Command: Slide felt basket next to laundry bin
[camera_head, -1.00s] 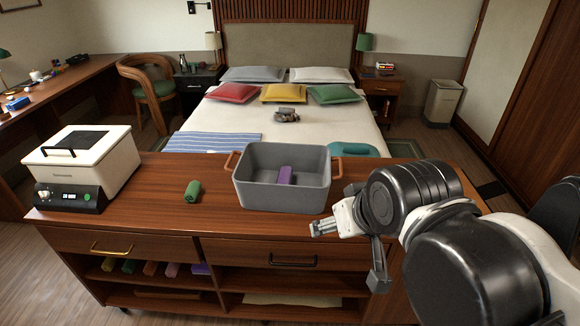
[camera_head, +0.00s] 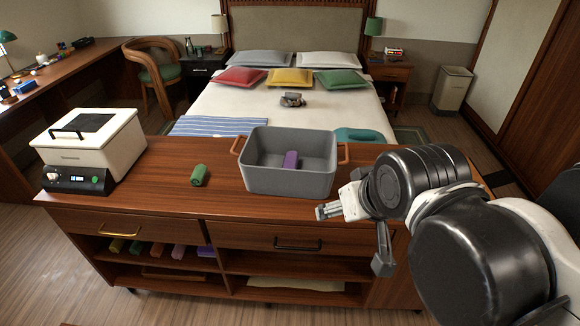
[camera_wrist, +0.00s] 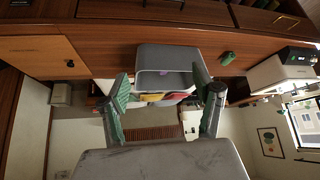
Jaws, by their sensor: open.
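A tall pale bin (camera_head: 452,90), likely the laundry bin, stands on the floor at the back right, far from my gripper.
A green roll (camera_head: 199,175) and a white box-shaped appliance (camera_head: 90,146) stand on the cabinet top (camera_head: 160,196), left of the basket. The bed (camera_head: 255,101) with pillows lies behind the cabinet. A nightstand (camera_head: 390,76) stands left of the bin.

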